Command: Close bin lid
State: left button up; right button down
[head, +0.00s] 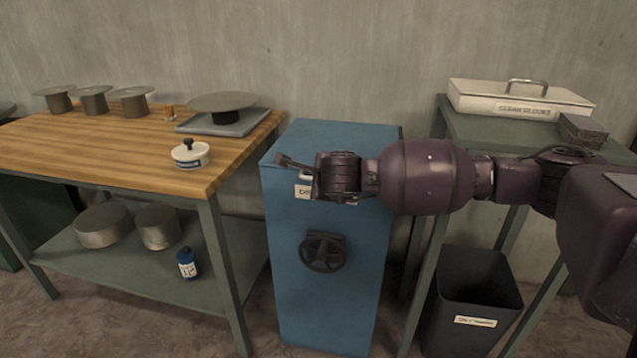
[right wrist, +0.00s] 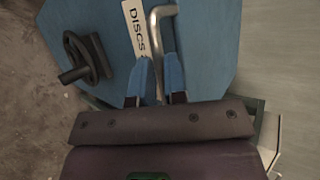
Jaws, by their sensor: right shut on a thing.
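A tall blue cabinet-like bin (head: 325,290) stands in the middle of the head view. Its flat blue top (head: 345,134) shows, with no open gap visible. A white label reading "DISCS" (right wrist: 136,30) and a bent silver handle (right wrist: 155,22) are near its upper front edge. My right gripper (head: 292,163) reaches in from the right across the upper front. In the right wrist view its two fingers (right wrist: 156,78) are closed around the handle's bar. The arm hides part of the label and front. My left gripper is out of view.
A dark wheel knob (head: 323,252) sticks out of the blue front. A wooden-topped table (head: 100,150) is at left. A green table (head: 455,125) with a white lidded box (head: 518,102) is at right, above an open black bin (head: 470,300).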

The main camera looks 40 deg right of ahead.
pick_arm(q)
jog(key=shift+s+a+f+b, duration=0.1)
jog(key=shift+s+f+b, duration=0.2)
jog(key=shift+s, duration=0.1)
pick_arm(e)
jog(key=f, duration=0.3)
jog(key=shift+s+a+f, duration=0.2)
jog(key=shift+s+f, duration=0.05)
jog(key=shift+s, duration=0.15)
jog(key=c, duration=1.2)
grip_release()
jog(key=shift+w+f, duration=0.15)
jog(key=shift+f, duration=0.1)
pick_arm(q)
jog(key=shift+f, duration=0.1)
pick_arm(e)
jog(key=shift+o, duration=0.2)
jog(key=shift+r, duration=0.1)
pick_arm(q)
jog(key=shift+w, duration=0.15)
pick_arm(e)
jog(key=shift+r, duration=0.15)
pick_arm(q)
jog(key=p, duration=0.2)
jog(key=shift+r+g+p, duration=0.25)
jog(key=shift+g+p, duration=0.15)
pick_arm(e)
jog(key=r+v, duration=0.1)
jog(key=v, duration=1)
jog(key=shift+w, duration=0.35)
